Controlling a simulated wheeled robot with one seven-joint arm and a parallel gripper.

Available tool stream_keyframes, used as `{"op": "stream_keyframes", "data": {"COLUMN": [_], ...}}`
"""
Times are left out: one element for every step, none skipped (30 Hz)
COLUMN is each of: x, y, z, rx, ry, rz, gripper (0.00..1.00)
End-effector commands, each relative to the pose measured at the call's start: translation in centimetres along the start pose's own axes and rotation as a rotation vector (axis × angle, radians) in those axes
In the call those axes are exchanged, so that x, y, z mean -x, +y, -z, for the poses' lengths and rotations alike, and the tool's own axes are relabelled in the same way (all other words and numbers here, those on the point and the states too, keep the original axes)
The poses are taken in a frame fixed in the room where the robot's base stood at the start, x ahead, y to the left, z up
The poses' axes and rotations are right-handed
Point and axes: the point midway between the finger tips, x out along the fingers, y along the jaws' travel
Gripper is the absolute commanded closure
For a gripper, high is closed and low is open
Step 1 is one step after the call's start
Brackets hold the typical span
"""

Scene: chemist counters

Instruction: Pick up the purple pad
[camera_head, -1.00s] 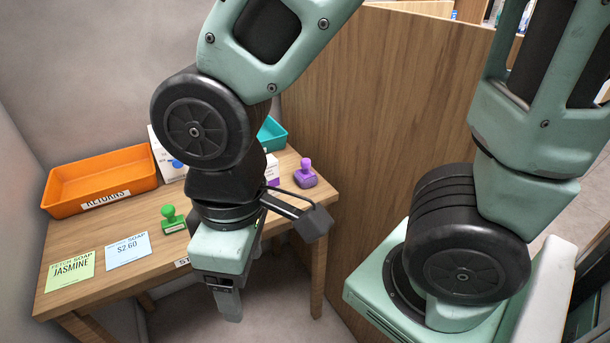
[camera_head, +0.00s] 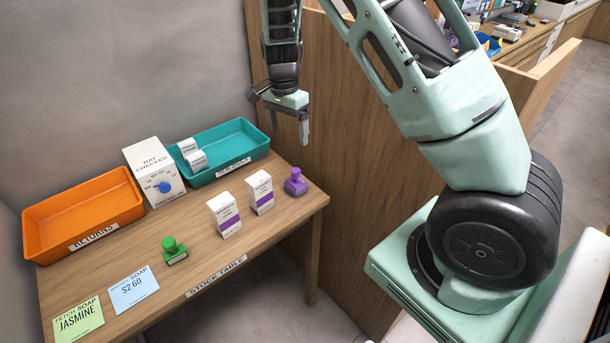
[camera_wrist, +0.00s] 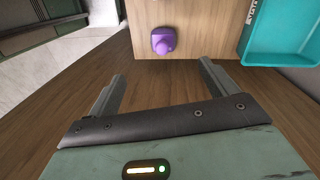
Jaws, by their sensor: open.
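The purple pad (camera_head: 296,182) is a small stamp-shaped piece with a rounded knob on top. It stands upright near the right end of the wooden stock table (camera_head: 203,262). My gripper (camera_head: 303,128) is in the air above and behind the table's right end, close to the wooden partition. It is open and empty. In the wrist view the purple pad (camera_wrist: 163,40) shows beyond the spread fingers of my gripper (camera_wrist: 160,82), apart from them. Nothing hides the pad in either view.
Two white-and-purple boxes (camera_head: 225,214) (camera_head: 260,191) stand left of the pad. A teal tray (camera_head: 232,172) holding small white items is behind them. A green stamp (camera_head: 173,250), a day-checked box (camera_head: 153,172) and an orange tray (camera_head: 83,215) are further left. A wooden partition (camera_head: 365,170) borders the right.

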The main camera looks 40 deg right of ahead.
Motion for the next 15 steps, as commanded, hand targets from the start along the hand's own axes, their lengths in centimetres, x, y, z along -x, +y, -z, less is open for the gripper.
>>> {"op": "stream_keyframes", "data": {"x": [-0.1, -0.3, -0.7, -1.1, -1.5, -2.2, -2.8, -3.4, -4.2, -4.9, -5.5, -6.3, -7.0, -7.6, -8.4], "y": [0.0, 0.0, 0.0, 0.0, 0.0, 0.1, 0.1, 0.1, 0.1, 0.1, 0.1, 0.1, 0.1, 0.1, 0.1], "z": [0.6, 0.8, 0.9, 0.9, 0.9, 0.9, 0.9, 0.9, 0.9, 0.9, 0.9, 0.9, 0.9, 0.9, 1.0], "rx": [-0.019, -0.027, -0.032, -0.033, -0.034, -0.033, -0.032, -0.031, -0.031, -0.032, -0.032, -0.030, -0.030, -0.031, -0.030], "ry": [0.007, 0.009, 0.009, 0.009, 0.009, 0.008, 0.009, 0.008, 0.009, 0.008, 0.008, 0.008, 0.008, 0.007, 0.008], "rz": [-0.003, -0.004, -0.006, -0.006, -0.006, -0.008, -0.008, -0.008, -0.008, -0.008, -0.008, -0.008, -0.008, -0.008, -0.007], "gripper": [0.15, 0.15, 0.15, 0.15, 0.15, 0.15, 0.15, 0.15, 0.15, 0.15, 0.15, 0.15, 0.15, 0.15, 0.15]}}
